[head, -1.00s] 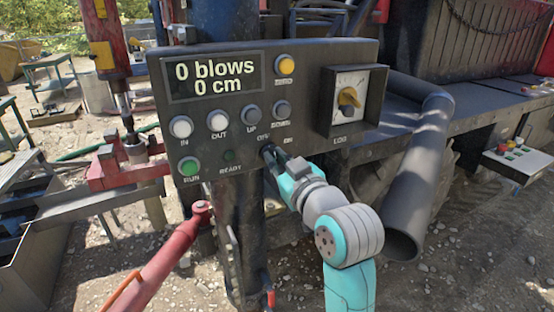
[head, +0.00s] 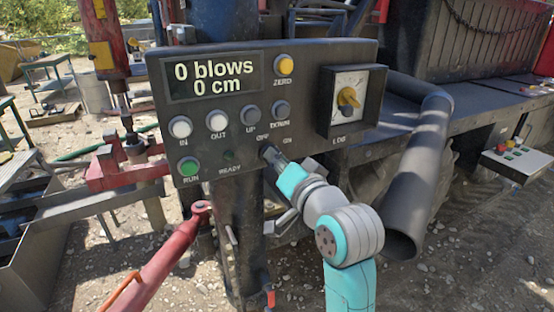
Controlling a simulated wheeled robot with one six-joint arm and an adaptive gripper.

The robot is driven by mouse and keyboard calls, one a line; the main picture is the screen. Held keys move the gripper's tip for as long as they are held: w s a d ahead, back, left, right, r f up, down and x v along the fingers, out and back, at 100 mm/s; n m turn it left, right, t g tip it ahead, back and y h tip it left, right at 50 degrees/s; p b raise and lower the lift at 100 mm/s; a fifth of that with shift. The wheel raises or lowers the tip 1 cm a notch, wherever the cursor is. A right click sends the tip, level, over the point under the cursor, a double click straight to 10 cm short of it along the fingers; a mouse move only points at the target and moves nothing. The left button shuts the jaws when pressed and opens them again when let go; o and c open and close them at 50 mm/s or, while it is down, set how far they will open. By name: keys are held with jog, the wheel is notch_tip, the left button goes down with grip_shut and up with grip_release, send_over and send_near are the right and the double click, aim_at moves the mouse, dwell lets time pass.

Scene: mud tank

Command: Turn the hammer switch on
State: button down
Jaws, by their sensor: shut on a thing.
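The black control panel (head: 300,100) fills the upper middle of the head view. Its hammer switch, marked OFF and ON, is at the lower edge, hidden behind my gripper (head: 268,155). My gripper's dark fingertips are shut on the switch, just below the OFF label, and the arm comes up from the lower right. Which way the switch points cannot be seen. The READY lamp (head: 229,155) is dark green and looks unlit. The display (head: 213,77) reads 0 blows, 0 cm.
A red bar (head: 165,255) rises at lower left, and a dark pipe (head: 415,180) hangs at right.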

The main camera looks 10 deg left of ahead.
jog(key=m, duration=0.5)
jog(key=shift+f+m, duration=0.1)
jog(key=shift+m, duration=0.3)
dwell(0.4)
jog(key=c, duration=1.2)
grip_release()
jog(key=shift+d, duration=0.1)
jog(key=v, duration=1.2)
jog(key=shift+f, duration=0.1)
